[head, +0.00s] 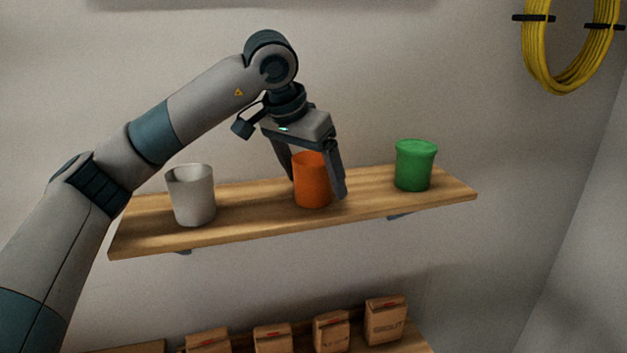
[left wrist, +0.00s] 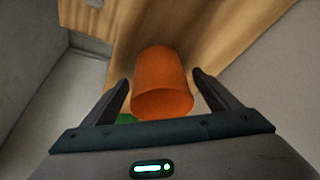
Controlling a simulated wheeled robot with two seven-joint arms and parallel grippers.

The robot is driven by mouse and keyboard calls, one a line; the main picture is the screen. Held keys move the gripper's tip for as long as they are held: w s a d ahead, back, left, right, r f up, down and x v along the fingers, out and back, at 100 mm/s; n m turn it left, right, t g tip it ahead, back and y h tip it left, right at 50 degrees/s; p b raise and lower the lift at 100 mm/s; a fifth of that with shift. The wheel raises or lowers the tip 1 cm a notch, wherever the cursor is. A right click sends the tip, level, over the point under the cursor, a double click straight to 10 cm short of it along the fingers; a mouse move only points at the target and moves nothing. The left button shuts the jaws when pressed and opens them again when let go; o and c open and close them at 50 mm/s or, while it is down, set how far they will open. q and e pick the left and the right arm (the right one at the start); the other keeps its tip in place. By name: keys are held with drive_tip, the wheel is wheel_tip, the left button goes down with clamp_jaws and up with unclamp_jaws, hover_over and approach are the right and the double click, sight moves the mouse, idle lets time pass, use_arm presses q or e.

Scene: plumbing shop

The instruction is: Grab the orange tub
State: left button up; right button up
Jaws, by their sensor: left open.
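The orange tub (head: 312,183) stands upright on the upper wooden shelf, between a white tub and a green tub. My left gripper (head: 318,192) reaches down over it, open, with one finger on each side of the tub. In the left wrist view the orange tub (left wrist: 162,82) lies between the two open fingers (left wrist: 162,88), with a visible gap on each side. The tub's base meets the shelf. My right gripper is not in view.
The white tub (head: 191,194) stands left of the orange one, and the green lidded tub (head: 414,166) stands to the right. The wooden shelf (head: 250,196) is on a grey wall. Several brown bags (head: 385,320) stand on a lower shelf. Yellow cable (head: 535,70) hangs upper right.

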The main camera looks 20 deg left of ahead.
sight(313, 157)
use_arm(q)
drive_tip(key=c, duration=1.1)
drive_tip(key=shift+r, duration=0.15)
drive_tip(key=shift+r+b, duration=0.55)
wheel_tip(313, 157, up, 2)
drive_tip(key=shift+r+b, duration=0.15)
drive_tip(key=shift+b, duration=0.5)
drive_tip(key=s+d+r+b, duration=0.4)
drive_tip(key=s+d+r, duration=0.2)
drive_tip(key=d, duration=0.4)
drive_tip(key=shift+s+r, duration=0.15)
drive_tip(key=shift+r, duration=0.5)
